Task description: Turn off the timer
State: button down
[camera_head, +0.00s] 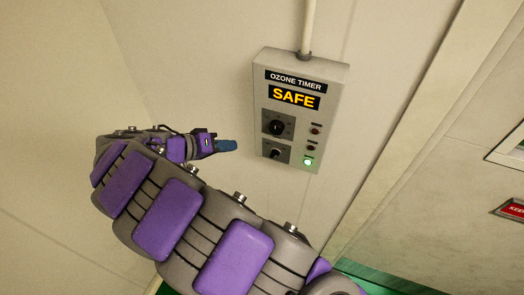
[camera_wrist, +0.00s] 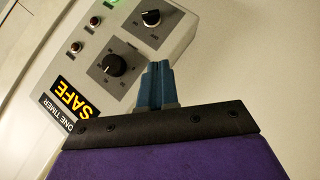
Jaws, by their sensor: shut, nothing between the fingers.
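The ozone timer (camera_head: 300,110) is a grey box on the wall, with a yellow "SAFE" display (camera_head: 294,96). It has an upper black knob (camera_head: 276,128) and a lower black knob (camera_head: 275,153). A green light (camera_head: 308,162) is lit at its lower right. My gripper (camera_head: 232,146) is shut and empty, left of the box. In the wrist view, the blue fingertips (camera_wrist: 158,72) are together and appear near the two knobs, the larger knob (camera_wrist: 114,64) and the smaller knob (camera_wrist: 151,18). I cannot tell whether they touch the box.
A conduit (camera_head: 308,25) runs up from the top of the box. A door frame edge (camera_head: 400,130) stands to its right, with a red sign (camera_head: 511,209) farther right. The wall left of the box is bare.

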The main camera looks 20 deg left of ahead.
aim_at(271, 153)
jog(key=shift+a, duration=0.25)
jog(key=x, duration=1)
jog(key=shift+w+d+f+p, duration=0.1)
jog(key=shift+w+d+p, duration=0.05)
jog(key=shift+d+p, duration=0.15)
jog(key=shift+d+f, duration=0.65)
jog(key=shift+f, duration=0.15)
jog(key=shift+s+d+f, duration=0.2)
jog(key=shift+d+f, duration=0.3)
jog(key=shift+f, duration=0.05)
jog(key=shift+d, duration=0.15)
